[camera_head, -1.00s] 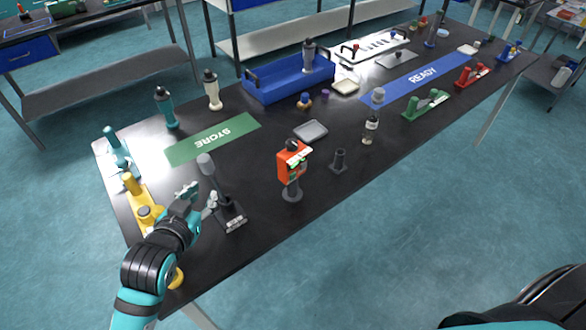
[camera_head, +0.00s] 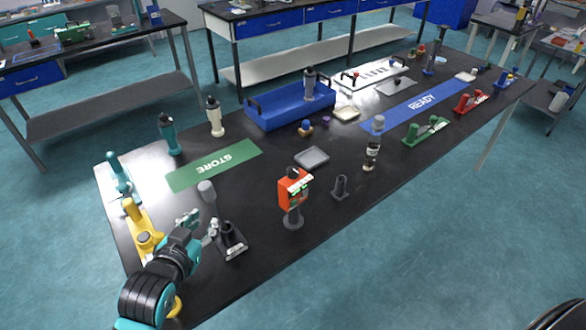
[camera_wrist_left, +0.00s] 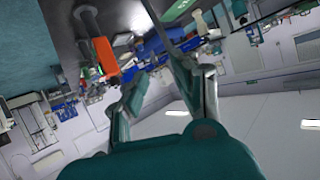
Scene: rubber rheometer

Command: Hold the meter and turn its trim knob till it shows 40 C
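The meter (camera_head: 293,192) is an orange body on a grey round stand near the table's front edge. It has a dark knob on top and a pale face with green; I cannot read any number. It also shows in the left wrist view (camera_wrist_left: 105,55), left of the fingers and apart from them. My left gripper (camera_head: 202,222) is to the left of the meter, beside a dark stand with a grey-topped post. In the left wrist view its two fingers (camera_wrist_left: 158,72) are spread, with nothing held. My right gripper is out of view.
The dark stand (camera_head: 231,243) is between my left gripper and the meter. A small grey holder (camera_head: 340,188) is right of the meter, a grey tray (camera_head: 312,157) behind it. A green mat (camera_head: 213,166) and blue bin (camera_head: 290,112) lie farther back.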

